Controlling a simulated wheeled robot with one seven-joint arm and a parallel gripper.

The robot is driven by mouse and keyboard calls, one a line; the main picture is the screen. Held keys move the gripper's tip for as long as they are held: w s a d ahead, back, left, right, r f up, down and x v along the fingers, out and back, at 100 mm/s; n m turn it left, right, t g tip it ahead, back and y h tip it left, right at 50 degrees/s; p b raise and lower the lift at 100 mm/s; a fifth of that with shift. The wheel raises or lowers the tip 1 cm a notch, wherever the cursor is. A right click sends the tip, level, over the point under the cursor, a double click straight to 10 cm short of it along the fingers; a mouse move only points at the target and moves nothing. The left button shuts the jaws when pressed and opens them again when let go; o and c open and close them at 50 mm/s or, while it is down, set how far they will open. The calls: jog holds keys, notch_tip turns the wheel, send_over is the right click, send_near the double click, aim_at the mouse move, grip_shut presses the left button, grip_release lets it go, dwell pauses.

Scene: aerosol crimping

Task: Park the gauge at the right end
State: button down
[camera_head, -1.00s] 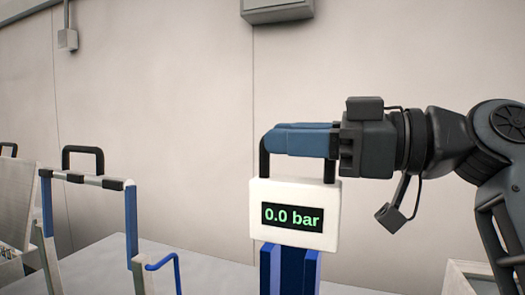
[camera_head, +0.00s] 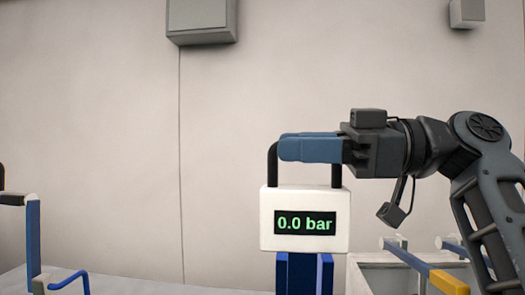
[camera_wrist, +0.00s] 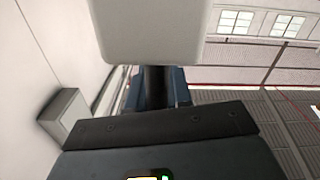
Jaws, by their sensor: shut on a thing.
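The gauge (camera_head: 305,219) is a white box with a dark screen reading "0.0 bar" in green. It has a black handle on top and a blue body below, cut off by the lower edge of the head view. My gripper (camera_head: 282,148), with blue fingers, is shut on the gauge's handle and holds the gauge upright. In the wrist view a pale box face (camera_wrist: 150,30) fills the top middle, with the dark handle below it. The gauge's lower end is out of view.
A blue frame with a bent handle (camera_head: 33,240) stands at the far left. A pale crate (camera_head: 372,275) with blue and yellow bars (camera_head: 425,268) is at the lower right. A grey wall box (camera_head: 201,20) hangs high above. The table between looks clear.

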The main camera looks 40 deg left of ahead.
jog(key=shift+r+v, duration=0.15)
jog(key=shift+v, duration=0.7)
jog(key=shift+r+v, duration=0.15)
jog(key=shift+v, duration=0.7)
jog(key=shift+w, duration=0.2)
jog(key=c, duration=1.3)
grip_release()
jog(key=shift+w+f, duration=0.1)
jog(key=shift+f, duration=0.05)
jog(key=shift+o, duration=0.9)
jog(key=shift+a, duration=0.1)
jog(key=shift+f, duration=0.1)
jog(key=b+v, duration=0.1)
jog(key=v, duration=0.6)
jog(key=shift+d, duration=0.4)
